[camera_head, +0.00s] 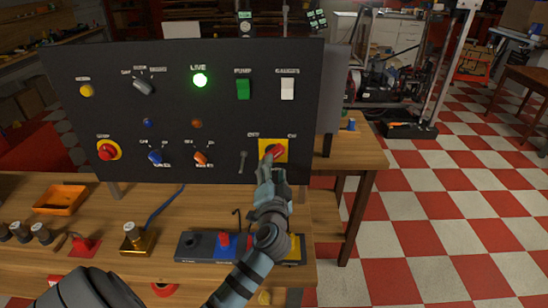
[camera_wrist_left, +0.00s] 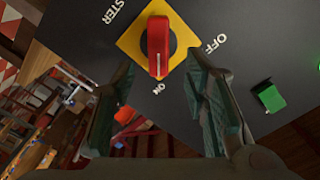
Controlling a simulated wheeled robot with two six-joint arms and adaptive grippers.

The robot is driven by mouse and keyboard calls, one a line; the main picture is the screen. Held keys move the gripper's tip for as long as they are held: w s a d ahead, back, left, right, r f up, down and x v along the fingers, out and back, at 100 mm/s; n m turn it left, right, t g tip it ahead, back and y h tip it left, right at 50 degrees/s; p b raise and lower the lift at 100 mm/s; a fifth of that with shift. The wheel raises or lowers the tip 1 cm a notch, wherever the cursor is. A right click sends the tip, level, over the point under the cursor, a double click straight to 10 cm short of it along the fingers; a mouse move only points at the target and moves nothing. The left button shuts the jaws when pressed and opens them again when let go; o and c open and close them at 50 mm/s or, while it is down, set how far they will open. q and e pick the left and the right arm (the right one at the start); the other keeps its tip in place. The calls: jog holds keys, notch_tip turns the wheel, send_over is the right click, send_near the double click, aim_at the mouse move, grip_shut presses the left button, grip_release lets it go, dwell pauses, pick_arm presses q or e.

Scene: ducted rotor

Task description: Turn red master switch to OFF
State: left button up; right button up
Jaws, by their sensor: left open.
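The red master switch (camera_head: 276,151) is a rotary handle on a yellow plate (camera_head: 283,160), at the lower right of a black upright panel. In the left wrist view the red handle (camera_wrist_left: 158,45) points along its length to the ON label (camera_wrist_left: 158,88); the OFF label (camera_wrist_left: 215,43) is to its right. My left gripper (camera_head: 267,162) is in front of the switch and partly covers the plate in the head view. In the wrist view its two fingers (camera_wrist_left: 161,75) are open, spread either side of the handle's lower end, with nothing held. Contact with the handle does not show.
The black panel (camera_head: 60,110) also carries a lit green lamp (camera_head: 200,80), a green rocker (camera_head: 243,88), a white rocker (camera_head: 287,88) and several knobs. An orange tray (camera_head: 60,199) and small parts lie on the wooden bench below. Checkered floor is open at right.

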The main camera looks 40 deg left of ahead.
pick_arm(q)
jog(key=x, duration=0.6)
jog(key=shift+f, duration=0.1)
grip_shut()
